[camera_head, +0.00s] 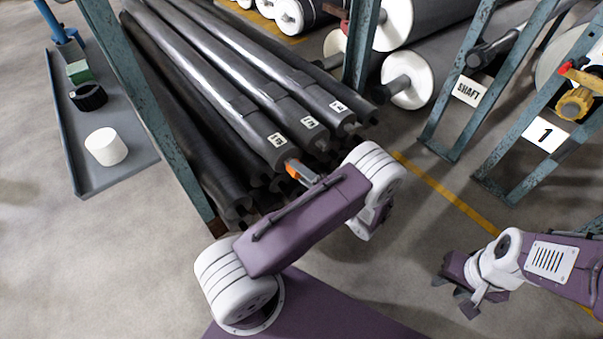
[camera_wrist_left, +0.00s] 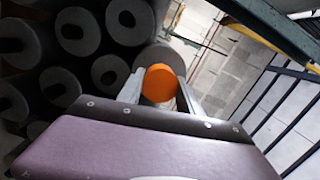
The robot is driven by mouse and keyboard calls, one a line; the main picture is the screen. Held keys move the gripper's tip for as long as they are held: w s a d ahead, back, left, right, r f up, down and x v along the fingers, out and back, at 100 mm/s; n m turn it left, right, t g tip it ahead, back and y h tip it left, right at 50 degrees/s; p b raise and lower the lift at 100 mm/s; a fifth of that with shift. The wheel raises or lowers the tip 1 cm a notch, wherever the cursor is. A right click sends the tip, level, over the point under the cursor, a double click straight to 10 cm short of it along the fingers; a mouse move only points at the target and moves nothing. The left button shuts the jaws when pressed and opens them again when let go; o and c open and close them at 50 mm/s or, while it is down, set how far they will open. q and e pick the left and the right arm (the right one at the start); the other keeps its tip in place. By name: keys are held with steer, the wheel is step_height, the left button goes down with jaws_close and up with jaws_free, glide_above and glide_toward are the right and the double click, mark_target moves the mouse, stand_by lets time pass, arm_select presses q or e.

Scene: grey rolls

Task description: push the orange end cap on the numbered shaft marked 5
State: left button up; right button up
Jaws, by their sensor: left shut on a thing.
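The orange end cap (camera_head: 292,168) is at the near end of the leftmost labelled grey shaft (camera_head: 245,112). My left gripper (camera_head: 305,174) is shut on the cap. In the left wrist view the cap (camera_wrist_left: 160,84) sits between the two fingertips, in front of a grey shaft end (camera_wrist_left: 157,59). I cannot tell whether it touches the shaft. This shaft's white label (camera_head: 277,139) is too small to read surely. Two more labelled shafts (camera_head: 283,106) lie to its right. My right gripper (camera_head: 468,291) is open and empty above the floor at the lower right.
Blue-grey rack posts (camera_head: 133,90) stand left and right of the stacked shafts. A grey tray (camera_head: 87,172) at left holds a white cylinder (camera_head: 106,146), a black ring (camera_head: 89,96) and a green block (camera_head: 79,71). Signs "SHAFT" (camera_head: 468,91) and "1" (camera_head: 545,135) hang at right.

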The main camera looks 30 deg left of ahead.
arm_select(q)
steer(key=shift+x, duration=1)
steer(key=o, duration=1.4)
steer(key=shift+w, duration=0.1)
steer(key=shift+d, duration=0.1)
steer(key=p+v, duration=0.3)
steer(key=v, duration=0.6)
